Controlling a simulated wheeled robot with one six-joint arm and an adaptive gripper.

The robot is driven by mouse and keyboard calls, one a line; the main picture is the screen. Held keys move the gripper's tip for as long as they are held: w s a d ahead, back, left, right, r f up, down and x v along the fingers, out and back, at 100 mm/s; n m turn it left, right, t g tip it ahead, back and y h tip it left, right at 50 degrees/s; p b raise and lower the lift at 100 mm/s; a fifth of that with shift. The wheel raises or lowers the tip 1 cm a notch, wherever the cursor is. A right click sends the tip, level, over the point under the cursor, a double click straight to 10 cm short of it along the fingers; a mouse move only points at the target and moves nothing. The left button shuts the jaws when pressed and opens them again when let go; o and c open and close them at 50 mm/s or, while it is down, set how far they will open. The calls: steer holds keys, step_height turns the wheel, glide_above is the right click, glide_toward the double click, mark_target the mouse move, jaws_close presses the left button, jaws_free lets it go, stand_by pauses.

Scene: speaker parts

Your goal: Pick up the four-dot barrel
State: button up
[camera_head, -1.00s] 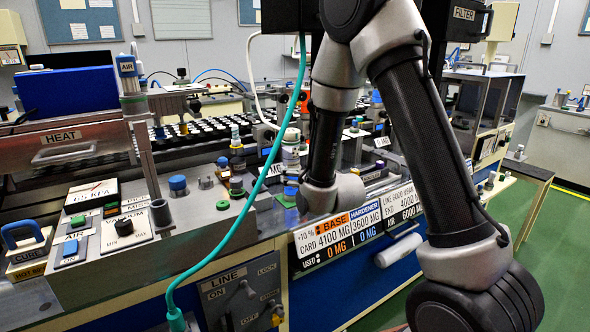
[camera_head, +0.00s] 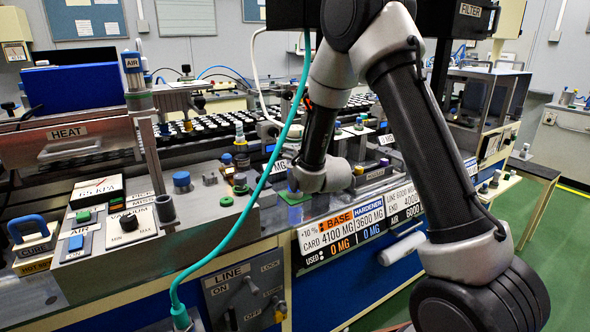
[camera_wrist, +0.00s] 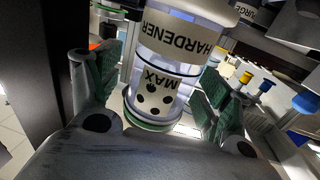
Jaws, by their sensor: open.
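In the wrist view a clear barrel (camera_wrist: 158,75) with a HARDENER label, a MAX mark and several black dots stands between the fingers of my gripper (camera_wrist: 160,88). Its green-rimmed end is nearest the camera. My gripper is open, with one green-padded finger to the left of the barrel and one to the right. Gaps show on both sides, more clearly on the left. In the head view my wrist (camera_head: 318,176) is low over the bench, and the fingers and this barrel cannot be made out there.
A teal hose (camera_head: 262,185) hangs across the bench front in the head view. A grey control box (camera_head: 150,225) stands left, and a BASE/HARDENER sign (camera_head: 342,228) edges the bench front. Blue and yellow capped parts (camera_wrist: 265,86) lie right of the gripper in the wrist view.

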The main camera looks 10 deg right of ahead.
jaws_close()
steer(key=shift+r, duration=0.15)
step_height(320, 180, up, 10)
steer(key=shift+f, duration=0.1)
stand_by(0.5)
